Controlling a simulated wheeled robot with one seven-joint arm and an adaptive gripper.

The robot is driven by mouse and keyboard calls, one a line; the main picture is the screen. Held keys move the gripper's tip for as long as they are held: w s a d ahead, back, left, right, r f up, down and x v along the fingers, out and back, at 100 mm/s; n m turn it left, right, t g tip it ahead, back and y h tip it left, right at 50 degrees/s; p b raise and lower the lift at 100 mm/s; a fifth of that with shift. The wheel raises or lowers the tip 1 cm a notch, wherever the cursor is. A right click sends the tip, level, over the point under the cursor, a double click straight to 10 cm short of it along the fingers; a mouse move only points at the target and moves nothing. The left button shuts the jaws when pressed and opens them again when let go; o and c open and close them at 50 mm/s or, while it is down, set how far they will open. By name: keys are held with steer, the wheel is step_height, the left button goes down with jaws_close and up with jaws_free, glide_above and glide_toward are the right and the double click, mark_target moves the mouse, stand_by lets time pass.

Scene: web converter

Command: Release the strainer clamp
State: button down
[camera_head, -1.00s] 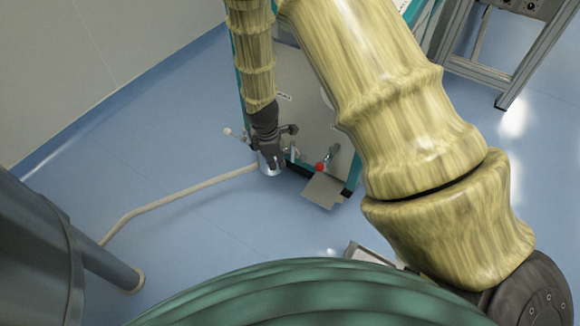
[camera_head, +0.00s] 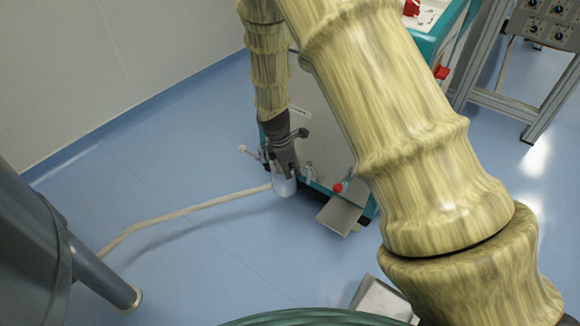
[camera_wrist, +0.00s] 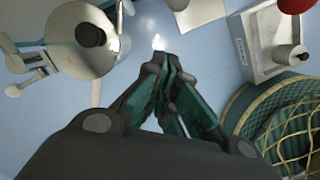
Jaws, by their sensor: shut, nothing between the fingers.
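The strainer, a round metal pot (camera_head: 285,187), is low at the machine's near-left corner in the head view. In the wrist view, a round metal top with a dark knob (camera_wrist: 90,34) at upper left appears to be the strainer. A pale lever-like piece (camera_wrist: 27,64) sticks out at its left; I cannot tell whether this is the clamp or its position. My gripper (camera_wrist: 166,62) is shut and empty, to the right of the metal top and apart from it in the picture. In the head view my gripper (camera_head: 288,168) overlaps the pot, so contact is unclear.
A pale hose (camera_head: 185,209) runs left from the pot across the blue floor. A red-knobbed valve (camera_head: 338,187) and a metal tray (camera_head: 339,215) are to its right. A netted green basket (camera_wrist: 289,122) and a white box (camera_wrist: 267,42) show in the wrist view.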

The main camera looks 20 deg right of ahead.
mark_target(315, 173)
steer(key=d+f+b, duration=0.2)
steer(key=d+f, duration=0.2)
steer(key=shift+s+d+f+b, duration=0.25)
steer(key=shift+s+d+b, duration=0.1)
steer(key=shift+s+b, duration=0.05)
steer(key=shift+d+r+p, duration=0.1)
steer(key=shift+r+p, duration=0.05)
steer(key=shift+p, duration=0.4)
